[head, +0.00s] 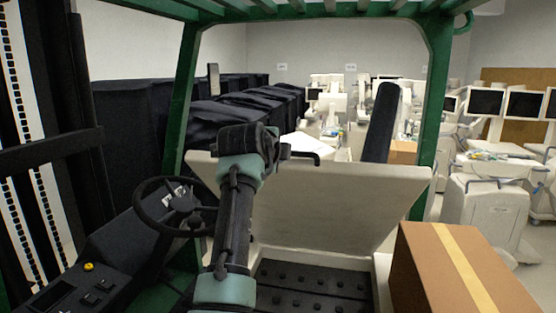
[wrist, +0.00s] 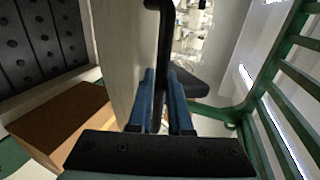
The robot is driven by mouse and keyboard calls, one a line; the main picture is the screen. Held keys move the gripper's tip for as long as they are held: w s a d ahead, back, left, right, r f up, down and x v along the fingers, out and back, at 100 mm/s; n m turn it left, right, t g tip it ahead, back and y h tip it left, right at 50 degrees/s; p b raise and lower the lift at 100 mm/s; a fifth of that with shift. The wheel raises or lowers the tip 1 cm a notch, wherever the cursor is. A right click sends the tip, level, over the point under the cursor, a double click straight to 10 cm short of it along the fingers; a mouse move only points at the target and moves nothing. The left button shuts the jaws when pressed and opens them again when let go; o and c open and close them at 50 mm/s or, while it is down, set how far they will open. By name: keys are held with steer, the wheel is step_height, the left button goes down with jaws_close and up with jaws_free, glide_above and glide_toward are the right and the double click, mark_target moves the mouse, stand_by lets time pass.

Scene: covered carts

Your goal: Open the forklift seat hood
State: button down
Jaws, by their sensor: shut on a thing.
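The forklift seat hood (head: 320,205) is a large cream panel in the middle of the head view. It stands tilted, with its upper edge well above the dark studded surface in front of it. A black handle (head: 308,154) sits at its upper edge. The dark seat back (head: 380,122) rises behind the panel. My gripper (head: 284,151) is at the left part of the handle. In the wrist view the blue fingers (wrist: 161,80) are closed around the black handle bar (wrist: 164,35), with the cream hood (wrist: 120,45) just left of them.
The steering wheel (head: 176,206) and console are left of my arm. A cardboard box (head: 455,270) stands at the lower right. Green posts (head: 436,100) and an overhead guard frame the space. The dark studded surface (head: 310,288) below the hood is bare. Covered carts stand behind.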

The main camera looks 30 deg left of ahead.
steer(key=shift+f, duration=0.3)
steer(key=c, duration=0.9)
jaws_free()
steer(key=shift+o, duration=0.2)
steer(key=shift+s, duration=0.1)
steer(key=b+v, duration=0.8)
steer(key=v, duration=0.5)
steer(key=shift+r, duration=0.3)
